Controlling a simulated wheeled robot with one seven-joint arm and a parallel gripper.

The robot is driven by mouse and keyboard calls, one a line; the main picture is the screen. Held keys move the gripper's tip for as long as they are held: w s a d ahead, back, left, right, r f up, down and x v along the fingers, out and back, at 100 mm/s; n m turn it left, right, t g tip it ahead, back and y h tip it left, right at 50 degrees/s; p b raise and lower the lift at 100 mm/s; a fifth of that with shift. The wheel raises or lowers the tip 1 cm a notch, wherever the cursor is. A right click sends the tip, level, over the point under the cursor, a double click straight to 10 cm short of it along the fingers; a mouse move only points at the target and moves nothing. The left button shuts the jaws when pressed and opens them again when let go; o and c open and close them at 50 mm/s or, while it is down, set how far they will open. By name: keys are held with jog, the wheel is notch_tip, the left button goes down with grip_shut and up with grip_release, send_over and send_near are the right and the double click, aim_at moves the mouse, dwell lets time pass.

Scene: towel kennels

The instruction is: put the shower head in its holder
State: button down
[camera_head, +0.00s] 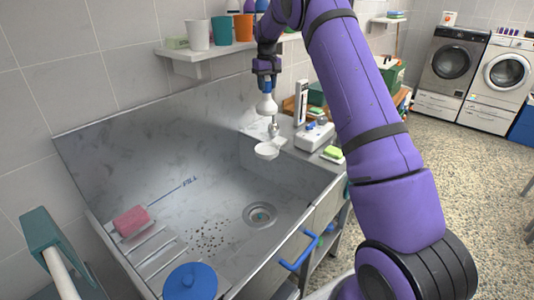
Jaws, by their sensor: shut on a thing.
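My gripper (266,78) hangs pointing down above the back right corner of the metal sink. It is shut on a white, bell-shaped piece with a blue collar, which looks like the shower head (267,105). Just below it stands a short grey post (273,129) on the sink's rim. A round white cup or ring (266,150) sits in front of the post, over the basin's edge; it may be the holder, but I cannot tell. Whether the shower head touches the post is too small to tell. The fingertips are small and partly hidden.
A shelf (200,53) with cups is on the wall behind. A white box (314,137) and a green-yellow sponge (332,153) lie right of the basin. A pink sponge (131,220) and blue lid (190,283) are at front left.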

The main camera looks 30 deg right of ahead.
aim_at(267, 99)
jog(key=shift+d+f, duration=0.1)
jog(key=shift+f, duration=2.85)
jog(key=shift+f, duration=0.1)
jog(key=shift+f, duration=1.9)
jog(key=shift+f, duration=1.5)
jog(key=shift+f, duration=0.15)
jog(key=shift+f, duration=0.85)
